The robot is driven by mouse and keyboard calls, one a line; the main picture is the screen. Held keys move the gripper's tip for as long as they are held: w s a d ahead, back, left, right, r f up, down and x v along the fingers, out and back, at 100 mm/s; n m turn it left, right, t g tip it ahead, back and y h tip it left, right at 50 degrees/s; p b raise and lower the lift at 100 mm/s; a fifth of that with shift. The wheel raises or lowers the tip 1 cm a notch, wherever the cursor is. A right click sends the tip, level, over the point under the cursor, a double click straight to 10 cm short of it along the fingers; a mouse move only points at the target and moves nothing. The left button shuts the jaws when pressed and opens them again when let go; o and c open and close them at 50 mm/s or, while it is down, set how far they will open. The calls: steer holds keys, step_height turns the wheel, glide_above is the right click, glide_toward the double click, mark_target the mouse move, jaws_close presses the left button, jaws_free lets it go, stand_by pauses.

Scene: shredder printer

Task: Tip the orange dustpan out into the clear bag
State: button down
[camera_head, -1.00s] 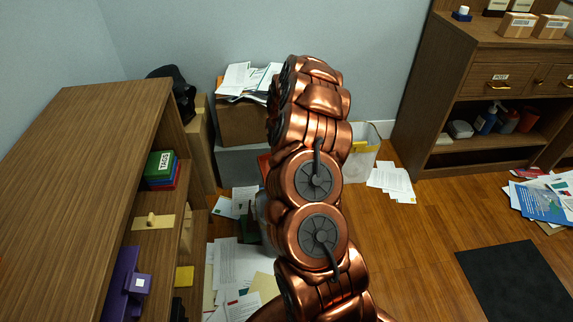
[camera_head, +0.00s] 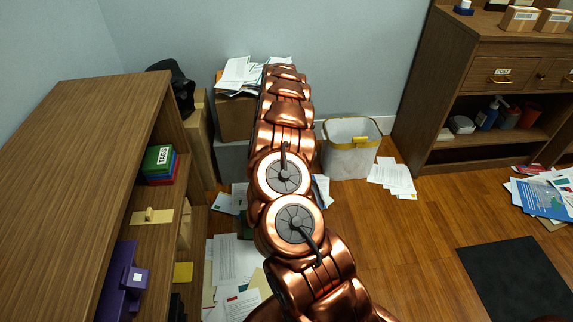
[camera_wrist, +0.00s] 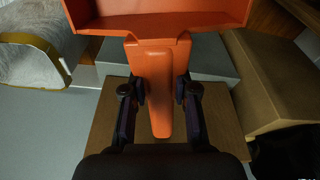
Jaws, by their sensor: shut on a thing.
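The orange dustpan (camera_wrist: 115,24) is at the top of the wrist view, its pan cut off by the picture edge. My gripper (camera_wrist: 160,95) is shut on its handle. I see no waste in the visible part of the pan; the rest is out of view. The clear bag (camera_head: 352,158) lines a yellow-rimmed bin standing on the floor by the back wall. It also shows at the upper left of the wrist view (camera_wrist: 35,68), to the left of the dustpan and apart from it. In the head view my arm hides the gripper and dustpan.
A brown box (camera_head: 236,118) topped with papers stands against the wall, left of the bin. A wooden shelf unit (camera_head: 90,110) fills the left. A cabinet (camera_head: 455,75) stands at the right. Papers (camera_head: 392,177) lie on the floor right of the bin.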

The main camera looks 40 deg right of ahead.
steer(key=shift+w+f, duration=0.1)
steer(key=shift+w, duration=0.15)
steer(key=shift+d+f+g, duration=0.15)
steer(key=shift+f+g, duration=0.15)
steer(key=shift+f, duration=0.05)
steer(key=shift+w+d+f+g+b, duration=0.2)
steer(key=shift+w+f+g+b, duration=0.05)
steer(key=shift+f+g+b, duration=0.1)
steer(key=shift+w+a+f+y, duration=0.15)
steer(key=shift+w+f+y, duration=0.05)
steer(key=shift+f+y, duration=0.1)
steer(key=shift+f, duration=0.1)
steer(key=shift+w+f+g, duration=0.25)
steer(key=shift+f+g, duration=0.05)
steer(key=shift+g, duration=0.05)
